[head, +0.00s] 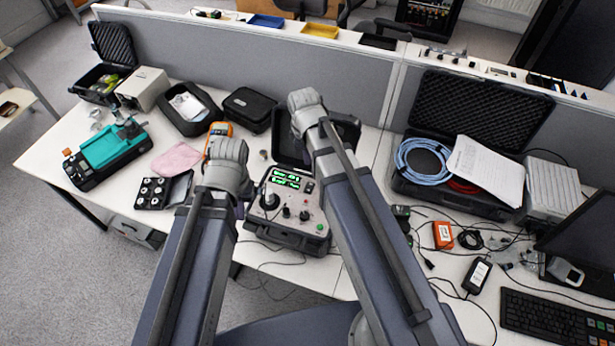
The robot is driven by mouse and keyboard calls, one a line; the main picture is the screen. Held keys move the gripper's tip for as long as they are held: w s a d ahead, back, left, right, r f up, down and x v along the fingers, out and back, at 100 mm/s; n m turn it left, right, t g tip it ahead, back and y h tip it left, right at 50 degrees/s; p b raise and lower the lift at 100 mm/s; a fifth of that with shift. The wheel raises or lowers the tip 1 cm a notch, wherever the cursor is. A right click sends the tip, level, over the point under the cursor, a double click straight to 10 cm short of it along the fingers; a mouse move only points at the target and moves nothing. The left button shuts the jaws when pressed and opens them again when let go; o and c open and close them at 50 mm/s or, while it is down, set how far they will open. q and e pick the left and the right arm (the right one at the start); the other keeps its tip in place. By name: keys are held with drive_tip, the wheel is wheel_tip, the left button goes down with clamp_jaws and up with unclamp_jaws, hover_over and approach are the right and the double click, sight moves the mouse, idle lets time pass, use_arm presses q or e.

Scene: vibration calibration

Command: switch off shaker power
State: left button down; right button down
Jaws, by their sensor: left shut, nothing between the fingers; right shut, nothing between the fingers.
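The shaker unit (293,205) is an open case on the desk between my two arms. Its grey panel carries a lit green display (286,179), a large black knob (269,201) and several smaller controls. I cannot tell which of these is the power switch. Its raised lid is partly hidden behind my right arm. My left gripper (227,150) is shut and empty, up and left of the panel in the picture. My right gripper (304,98) is shut and empty, above the lid area. Neither appears to touch the panel.
A teal device (113,146), a pink cloth (176,159) and black cases (249,105) lie to the left. An open case with blue cable (424,163) and papers (484,171) stands right. Loose cables and a keyboard (555,322) fill the right desk. A grey partition (250,62) runs behind.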

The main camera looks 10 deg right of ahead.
drive_tip(key=shift+d+f, duration=0.1)
drive_tip(key=b, duration=1.4)
approach(310, 184)
drive_tip(key=f, duration=0.7)
drive_tip(key=shift+w+d, duration=0.25)
drive_tip(key=shift+w, duration=0.05)
drive_tip(key=shift+r, duration=0.1)
